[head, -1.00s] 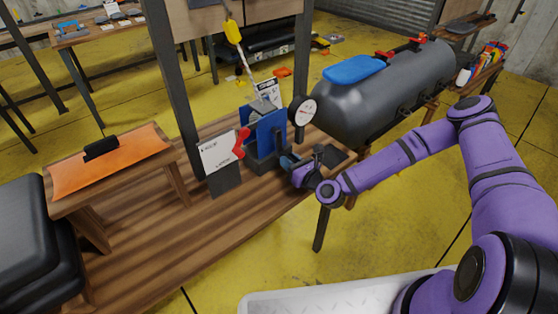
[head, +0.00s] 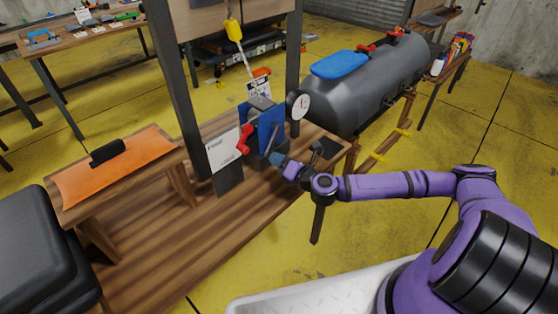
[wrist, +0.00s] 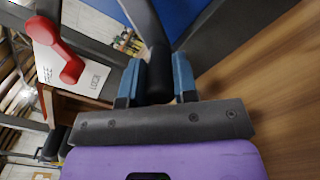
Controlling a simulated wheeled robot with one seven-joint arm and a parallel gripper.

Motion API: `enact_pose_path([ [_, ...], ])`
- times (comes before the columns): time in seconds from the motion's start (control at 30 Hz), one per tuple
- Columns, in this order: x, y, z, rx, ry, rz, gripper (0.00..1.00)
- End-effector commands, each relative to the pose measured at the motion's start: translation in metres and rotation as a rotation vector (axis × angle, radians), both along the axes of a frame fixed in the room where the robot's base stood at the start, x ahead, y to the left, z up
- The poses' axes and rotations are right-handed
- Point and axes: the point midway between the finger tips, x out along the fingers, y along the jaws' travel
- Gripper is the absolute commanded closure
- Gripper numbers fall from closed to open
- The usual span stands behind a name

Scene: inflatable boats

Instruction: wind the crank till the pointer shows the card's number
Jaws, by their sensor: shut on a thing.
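The blue winch (head: 265,122) stands on the wooden bench, with a round white dial (head: 298,105) at its right. The dial's pointer is too small to read. A white card (head: 259,89) with an orange clip stands behind the winch; its number is not legible. My gripper (head: 278,160) is low at the winch's near side. In the wrist view its blue fingers (wrist: 157,80) are shut around the black crank grip (wrist: 159,72), at the end of the grey crank arm (wrist: 143,18). A red lever (head: 243,140) is beside the winch, also seen in the wrist view (wrist: 62,52).
A white sign (head: 223,152) marked FREE and LOCK in the wrist view stands left of the winch. Dark posts (head: 172,75) rise behind it. An orange-topped stool (head: 120,175) is at left, and a grey tank (head: 365,85) behind right. Open yellow floor lies right.

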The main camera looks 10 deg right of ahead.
Motion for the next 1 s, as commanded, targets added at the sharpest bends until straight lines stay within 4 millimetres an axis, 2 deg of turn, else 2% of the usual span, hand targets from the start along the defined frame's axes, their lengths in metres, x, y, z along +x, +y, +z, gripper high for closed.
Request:
enact_pose_path([
  [0.5,-0.0020,0.0023,0.0012,0.016,0.011,0.006,1.00],
  [0.53,-0.0020,0.0022,0.0013,0.016,0.011,0.006,0.66],
  [0.6,-0.0018,0.0022,0.0013,0.016,0.010,0.005,0.50],
  [0.63,-0.0017,0.0020,0.0012,0.015,0.009,0.005,0.48],
  [1.0,-0.0048,-0.0020,0.0010,0.015,0.010,0.001,0.48],
])
